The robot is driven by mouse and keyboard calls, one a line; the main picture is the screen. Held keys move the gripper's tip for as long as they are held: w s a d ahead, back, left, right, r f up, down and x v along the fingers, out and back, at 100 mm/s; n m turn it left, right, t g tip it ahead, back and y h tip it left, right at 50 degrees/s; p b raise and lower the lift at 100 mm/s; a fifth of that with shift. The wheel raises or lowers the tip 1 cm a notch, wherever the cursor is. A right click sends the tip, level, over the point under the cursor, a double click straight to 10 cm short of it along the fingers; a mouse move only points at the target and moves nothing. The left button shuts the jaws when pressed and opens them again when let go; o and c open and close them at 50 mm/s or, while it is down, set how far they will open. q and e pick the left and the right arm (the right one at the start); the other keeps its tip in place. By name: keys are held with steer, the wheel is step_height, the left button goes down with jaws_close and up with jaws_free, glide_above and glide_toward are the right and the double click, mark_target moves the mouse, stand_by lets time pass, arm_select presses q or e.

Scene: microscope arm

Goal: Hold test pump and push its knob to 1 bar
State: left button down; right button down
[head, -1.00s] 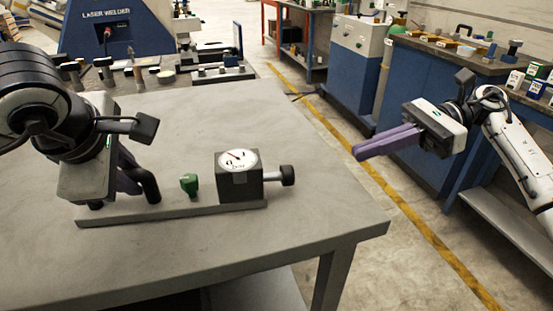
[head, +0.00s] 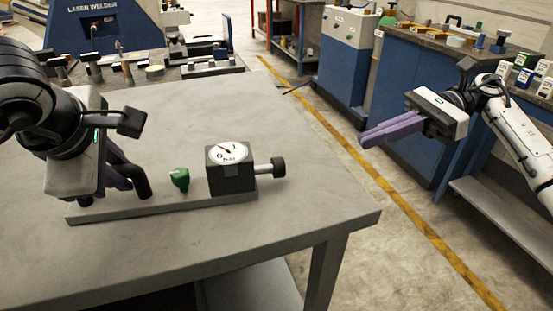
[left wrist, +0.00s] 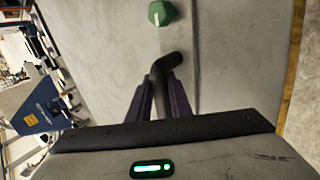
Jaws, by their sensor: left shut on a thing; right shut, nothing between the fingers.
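The test pump lies on the grey table. Its long grey base plate (head: 160,206) carries a black handle (head: 139,180) at the left, a green knob (head: 180,178) in the middle and a dark gauge block (head: 231,180) at the right. The white dial (head: 227,153) has a red needle on its left side; the exact reading is too small to tell. A black push knob (head: 278,167) on a rod sticks out to the right of the block. My left gripper (head: 130,178) is shut on the handle (left wrist: 165,64). My right gripper (head: 362,138) is shut and empty, well right of the knob.
The table's right edge (head: 350,222) lies between the pump and my right gripper, which is over the open floor. Several tools stand on a bench (head: 150,83) behind. Blue cabinets (head: 410,105) stand at the right. The table around the pump is clear.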

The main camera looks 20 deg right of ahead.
arm_select(q)
steer(key=shift+r, duration=0.1)
arm_select(e)
glide_toward(284, 163)
steer(key=a+f, duration=0.1)
steer(key=w+a+f, duration=0.1)
steer(key=a, duration=0.1)
steer(key=w+a+f, duration=0.1)
steer(key=shift+a+f, duration=0.3)
steer(key=shift+a, duration=0.35)
arm_select(q)
steer(key=shift+d, duration=0.1)
arm_select(e)
steer(key=shift+w+a, duration=0.15)
steer(key=shift+a, duration=1.5)
steer(key=d, duration=0.4)
steer(key=shift+d, duration=0.35)
steer(key=v, duration=0.9)
steer(key=shift+d, duration=0.3)
